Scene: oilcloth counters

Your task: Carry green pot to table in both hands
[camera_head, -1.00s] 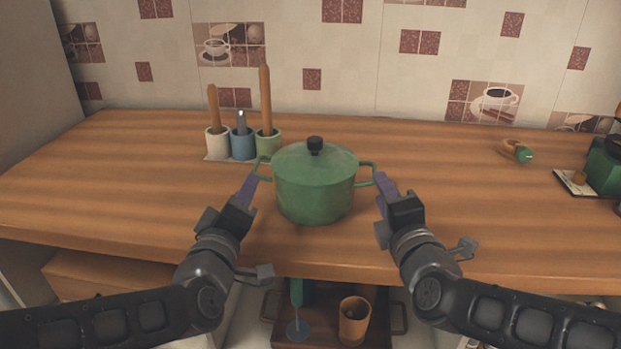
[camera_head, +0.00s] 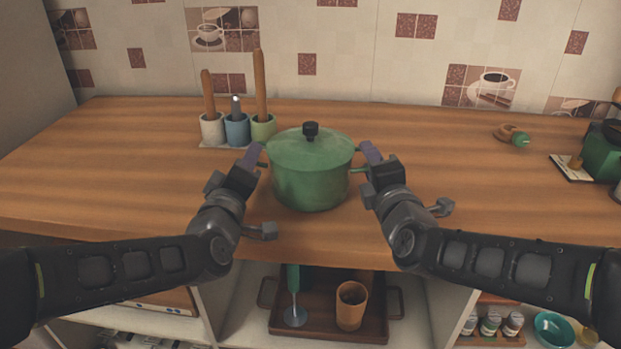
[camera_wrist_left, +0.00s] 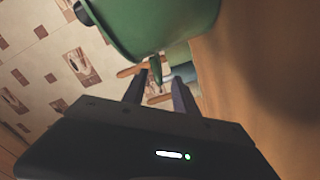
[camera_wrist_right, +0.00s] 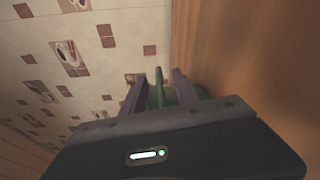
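The green pot (camera_head: 310,183) stands upright on the wooden counter near its front edge, its lid with a black knob on. My left gripper (camera_head: 255,155) is at its left handle and my right gripper (camera_head: 367,151) is at its right handle. In the left wrist view, the left handle (camera_wrist_left: 156,69) shows between the spread fingers, with a gap beside it. In the right wrist view, the right handle (camera_wrist_right: 159,86) stands between the spread fingers, clear of both. Both grippers are open. No separate table is recognisable.
Three utensil cups (camera_head: 238,129) stand on a small tray behind the pot, to its left. A wooden, green-ended item (camera_head: 515,136) and a green appliance (camera_head: 603,160) are at the right. A tray (camera_head: 375,326) with a brown cup (camera_head: 351,306) sits below the counter.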

